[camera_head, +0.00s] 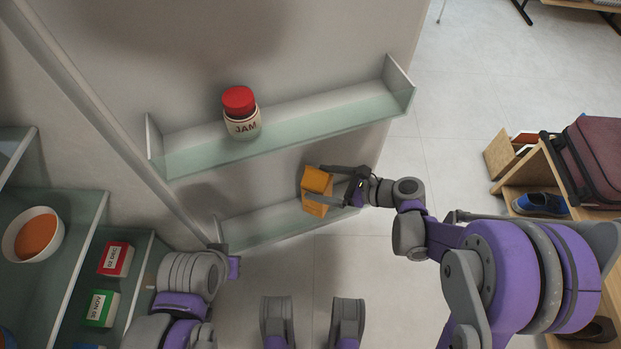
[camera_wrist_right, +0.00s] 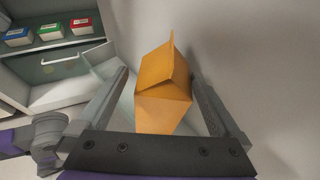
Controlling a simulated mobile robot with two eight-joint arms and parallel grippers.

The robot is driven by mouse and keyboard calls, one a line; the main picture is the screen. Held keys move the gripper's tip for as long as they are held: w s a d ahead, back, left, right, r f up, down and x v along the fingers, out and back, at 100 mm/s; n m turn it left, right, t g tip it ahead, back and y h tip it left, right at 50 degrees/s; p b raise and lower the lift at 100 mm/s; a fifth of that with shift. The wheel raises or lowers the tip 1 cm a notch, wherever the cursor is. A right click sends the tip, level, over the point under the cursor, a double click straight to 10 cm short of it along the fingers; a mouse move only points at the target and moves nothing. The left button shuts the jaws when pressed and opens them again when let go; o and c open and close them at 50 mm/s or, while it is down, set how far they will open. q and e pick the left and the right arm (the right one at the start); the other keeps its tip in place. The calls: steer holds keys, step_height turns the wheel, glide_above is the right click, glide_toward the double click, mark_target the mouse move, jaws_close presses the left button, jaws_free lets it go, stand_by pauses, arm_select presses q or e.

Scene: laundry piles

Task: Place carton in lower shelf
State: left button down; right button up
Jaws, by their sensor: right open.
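The orange carton (camera_head: 316,187) stands at the lower door shelf (camera_head: 262,225), near its right end, in the head view. My right gripper (camera_head: 335,185) is around the carton with its fingers apart. In the right wrist view the carton (camera_wrist_right: 163,95) sits between the two open fingers (camera_wrist_right: 165,105), with a gap showing on each side. Its gable top points away from the wrist. The carton's base is partly hidden, so I cannot tell if it rests fully on the shelf. My left arm shows at the lower left, but its gripper is not visible.
A jam jar (camera_head: 241,113) with a red lid stands on the upper door shelf (camera_head: 330,118). At left, inner shelves hold a bowl (camera_head: 35,234), a red box (camera_head: 115,259) and a green box (camera_head: 101,308). A wooden rack (camera_head: 515,190) with a suitcase and shoe is at right.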

steer(key=p+v, duration=0.1)
steer(key=v, duration=0.7)
steer(key=s+d+n+h, duration=0.4)
steer(key=s+n+h, duration=0.2)
steer(key=s+n, duration=0.3)
steer(key=s+d+r+n+g+h, duration=0.1)
steer(key=s+d+n+h, duration=0.4)
steer(key=s+n, duration=0.4)
steer(key=n+h, duration=0.1)
steer(key=n, duration=0.3)
steer(key=shift+s+r+n+h, duration=0.2)
steer(key=shift+s+n+h, duration=0.1)
steer(key=shift+d, duration=0.1)
